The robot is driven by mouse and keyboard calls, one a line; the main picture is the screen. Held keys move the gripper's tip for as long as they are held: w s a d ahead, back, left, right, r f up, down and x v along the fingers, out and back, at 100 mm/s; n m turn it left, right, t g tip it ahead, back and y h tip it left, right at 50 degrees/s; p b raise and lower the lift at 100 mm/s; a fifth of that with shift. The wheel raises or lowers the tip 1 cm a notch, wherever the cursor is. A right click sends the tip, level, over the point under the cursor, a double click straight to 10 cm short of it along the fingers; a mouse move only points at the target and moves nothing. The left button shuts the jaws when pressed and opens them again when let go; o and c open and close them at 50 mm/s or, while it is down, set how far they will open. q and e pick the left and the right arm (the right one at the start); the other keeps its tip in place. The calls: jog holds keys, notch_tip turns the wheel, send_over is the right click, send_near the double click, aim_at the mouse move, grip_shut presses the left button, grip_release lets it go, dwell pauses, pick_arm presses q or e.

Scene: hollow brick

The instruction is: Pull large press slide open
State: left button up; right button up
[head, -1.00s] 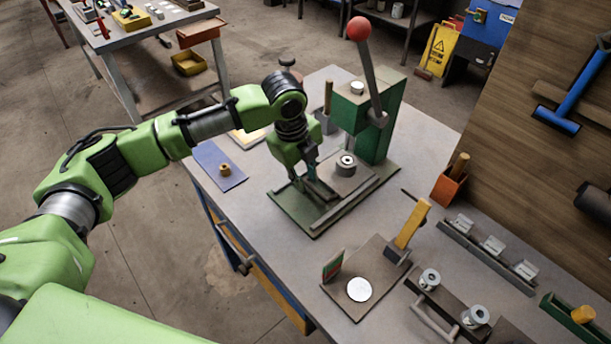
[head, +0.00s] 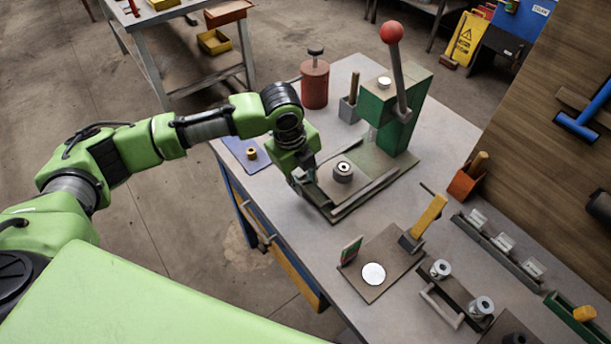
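The large press (head: 403,115) is green, with a lever ending in a red ball, and stands at the back of the table. Its slide (head: 325,181) is a flat plate on the press base (head: 378,195), drawn out toward the front left. A grey round fixture (head: 343,172) with a hole sits on the slide, clear of the press head. My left gripper (head: 306,187) points down at the slide's front left end. The fingertips and any handle there are largely hidden, so I cannot see whether it is shut. My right gripper is not in view.
A blue mat (head: 247,155) with a brass part lies left of the press. A red canister (head: 315,84) stands behind the arm. A smaller press (head: 385,262) with a yellow lever is in front, and a rack of pale blocks (head: 500,244) is at right.

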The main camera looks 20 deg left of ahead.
pick_arm(q)
jog(key=shift+r, duration=0.1)
jog(key=shift+s+r, duration=0.1)
jog(key=shift+s, duration=0.1)
jog(key=shift+s+a+r, duration=0.1)
jog(key=shift+r, duration=0.05)
notch_tip(320, 180, up, 11)
jog(key=s+a, duration=0.1)
jog(key=shift+s+r, duration=0.15)
jog(key=shift+s, duration=0.2)
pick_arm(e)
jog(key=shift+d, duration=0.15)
pick_arm(q)
jog(key=shift+a, duration=0.1)
